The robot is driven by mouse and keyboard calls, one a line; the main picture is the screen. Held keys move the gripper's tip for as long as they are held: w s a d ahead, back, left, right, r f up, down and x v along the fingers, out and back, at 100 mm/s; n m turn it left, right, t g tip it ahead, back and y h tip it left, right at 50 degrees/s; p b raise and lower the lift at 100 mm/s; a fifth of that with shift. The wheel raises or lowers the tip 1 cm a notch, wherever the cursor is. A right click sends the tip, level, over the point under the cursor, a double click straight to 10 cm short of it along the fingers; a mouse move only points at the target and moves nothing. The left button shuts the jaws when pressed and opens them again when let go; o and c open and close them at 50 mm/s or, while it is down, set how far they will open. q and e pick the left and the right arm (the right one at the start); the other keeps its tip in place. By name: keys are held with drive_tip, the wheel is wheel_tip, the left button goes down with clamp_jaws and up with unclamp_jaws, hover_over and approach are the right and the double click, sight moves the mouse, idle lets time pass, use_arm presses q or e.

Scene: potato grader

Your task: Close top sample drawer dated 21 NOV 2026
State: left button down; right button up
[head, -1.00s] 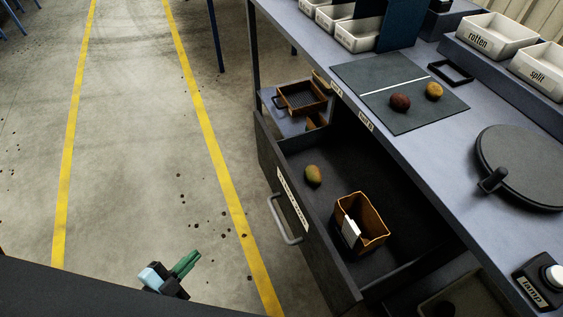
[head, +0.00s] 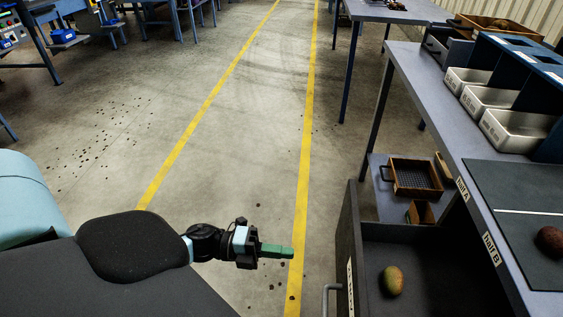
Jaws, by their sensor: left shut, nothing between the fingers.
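The top sample drawer (head: 352,222) stands pulled out from under the bench at the lower right. Its front panel faces the aisle, with a grey bar handle (head: 328,297) and a pale label (head: 350,285) too edge-on to read. A potato (head: 392,281) lies inside; the drawer's near part is cut off by the frame. My left gripper (head: 290,251) is shut and empty, above the floor to the left of the drawer front, apart from the handle. My right gripper is not in view.
The bench top (head: 425,115) holds white trays (head: 515,130) and a dark mat (head: 530,215) with a potato (head: 550,241). A low shelf (head: 395,180) with a brown mesh-bottomed tray (head: 414,177) stands beyond the drawer. The aisle floor left of the drawer is free.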

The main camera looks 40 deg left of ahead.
use_arm(q)
drive_tip(key=p, duration=0.1)
approach(342, 258)
drive_tip(key=x, duration=0.5)
drive_tip(key=shift+d+r, duration=0.15)
drive_tip(key=shift+r, duration=0.1)
drive_tip(key=shift+x, duration=0.8)
drive_tip(key=shift+f, duration=0.1)
drive_tip(key=shift+x, duration=0.75)
drive_tip(key=b+x, duration=0.4)
drive_tip(key=x, duration=1.7)
drive_tip(key=shift+w, duration=0.15)
drive_tip(key=shift+b+x, duration=0.5)
drive_tip(key=shift+x, duration=0.3)
drive_tip(key=shift+d, duration=0.1)
drive_tip(key=shift+r, duration=0.25)
